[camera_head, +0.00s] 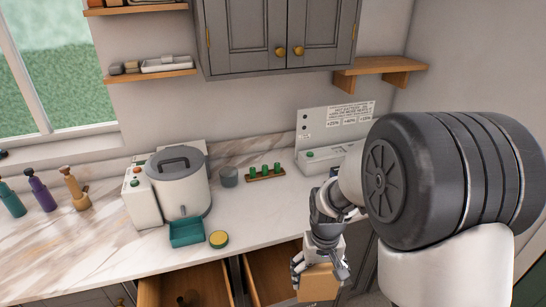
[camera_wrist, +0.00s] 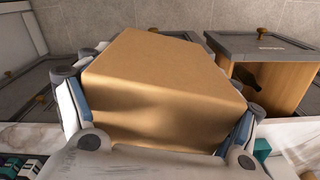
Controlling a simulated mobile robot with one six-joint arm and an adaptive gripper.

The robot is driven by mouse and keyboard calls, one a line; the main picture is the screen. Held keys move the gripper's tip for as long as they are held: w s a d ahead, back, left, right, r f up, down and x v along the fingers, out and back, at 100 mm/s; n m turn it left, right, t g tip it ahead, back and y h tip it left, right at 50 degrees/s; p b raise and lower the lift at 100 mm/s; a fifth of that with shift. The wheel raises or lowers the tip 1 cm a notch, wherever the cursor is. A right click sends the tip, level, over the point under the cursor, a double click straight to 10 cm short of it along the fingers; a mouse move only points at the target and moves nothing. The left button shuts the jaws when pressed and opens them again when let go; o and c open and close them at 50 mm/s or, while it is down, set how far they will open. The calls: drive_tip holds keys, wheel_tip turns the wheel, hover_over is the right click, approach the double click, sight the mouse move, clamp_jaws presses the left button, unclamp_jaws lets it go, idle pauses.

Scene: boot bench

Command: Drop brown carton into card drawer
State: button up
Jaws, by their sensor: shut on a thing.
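The brown carton (camera_head: 318,285) is held in my gripper (camera_head: 321,268), over the front edge of the counter at the bottom of the head view. In the wrist view the carton (camera_wrist: 165,90) fills the middle, with a finger pressed on each side. Two wooden drawers stand open below the counter. The right drawer (camera_head: 262,272) is just left of the carton and partly hidden. The left drawer (camera_head: 158,287) has a dark object inside. One open drawer (camera_wrist: 290,85) shows at the right of the wrist view; its front label is unreadable. I cannot tell which is the card drawer.
A grey-lidded white pot (camera_head: 180,185), a teal tray (camera_head: 187,232) and a yellow-topped round tin (camera_head: 218,239) stand on the marble counter (camera_head: 255,215). Several bottles (camera_head: 42,195) are at the left. A white panel device (camera_head: 320,155) stands at the back right.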

wheel_tip(320, 180, down, 11)
drive_tip(key=b, duration=1)
drive_tip(key=shift+f, duration=0.15)
drive_tip(key=shift+w, duration=0.1)
